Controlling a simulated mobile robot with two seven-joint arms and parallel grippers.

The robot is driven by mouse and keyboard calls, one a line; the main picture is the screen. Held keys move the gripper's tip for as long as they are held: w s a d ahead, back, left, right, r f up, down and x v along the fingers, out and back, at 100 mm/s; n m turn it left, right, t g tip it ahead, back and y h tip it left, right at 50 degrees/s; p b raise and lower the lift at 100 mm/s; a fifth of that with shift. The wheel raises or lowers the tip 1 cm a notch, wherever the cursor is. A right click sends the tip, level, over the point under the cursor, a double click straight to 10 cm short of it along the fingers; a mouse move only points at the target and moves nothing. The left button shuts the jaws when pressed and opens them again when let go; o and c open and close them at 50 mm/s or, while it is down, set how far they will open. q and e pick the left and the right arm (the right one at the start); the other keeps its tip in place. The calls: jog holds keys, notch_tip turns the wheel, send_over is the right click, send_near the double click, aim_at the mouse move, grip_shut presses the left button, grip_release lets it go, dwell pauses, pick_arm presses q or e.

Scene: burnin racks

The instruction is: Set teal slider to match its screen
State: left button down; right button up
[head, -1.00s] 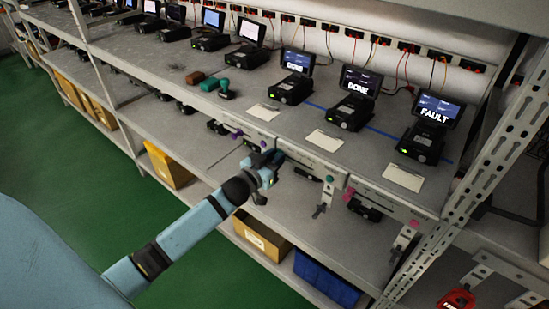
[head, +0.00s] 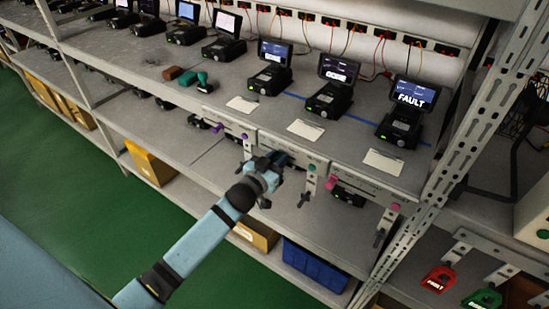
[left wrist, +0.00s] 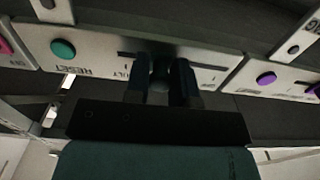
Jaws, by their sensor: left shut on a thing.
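My left gripper (head: 279,163) is at the front of the middle control strip (head: 300,159) on the shelf edge. In the left wrist view my gripper (left wrist: 162,84) is shut on the dark knob of the teal slider (left wrist: 160,72), in the strip's slot. The fingers hide most of the knob. The strip's round teal button (left wrist: 62,49) is beside the word RESET, and part of a fault label shows nearby. The teal button also shows in the head view (head: 312,167). The middle screen (head: 338,69) above has white text, too blurred to read surely. My right gripper is out of view.
A strip with purple controls (head: 216,128) adjoins on the left, one with pink controls (head: 331,182) on the right. The right screen (head: 411,94) reads FAULT. A rack upright (head: 480,130) stands at right. Free floor (head: 90,200) lies in front.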

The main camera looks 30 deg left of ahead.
pick_arm(q)
jog(key=c, duration=1)
grip_release()
jog(key=s+a+b, duration=0.1)
jog(key=s+b, duration=0.1)
jog(key=s, duration=1.1)
jog(key=shift+s, duration=0.4)
jog(key=s+d+f+m+g+h+p, duration=0.1)
jog(key=s+d+f+g, duration=0.2)
jog(key=s+d+f, duration=0.2)
jog(key=s+d+f+m+g+h+p, duration=0.1)
jog(key=s+d+f+g, duration=0.3)
jog(key=f, duration=0.7)
jog(key=s+d, duration=0.2)
jog(key=s, duration=0.2)
jog(key=shift+s+f+p, duration=0.25)
jog(key=shift+s+p, duration=0.05)
jog(key=shift+p, duration=0.1)
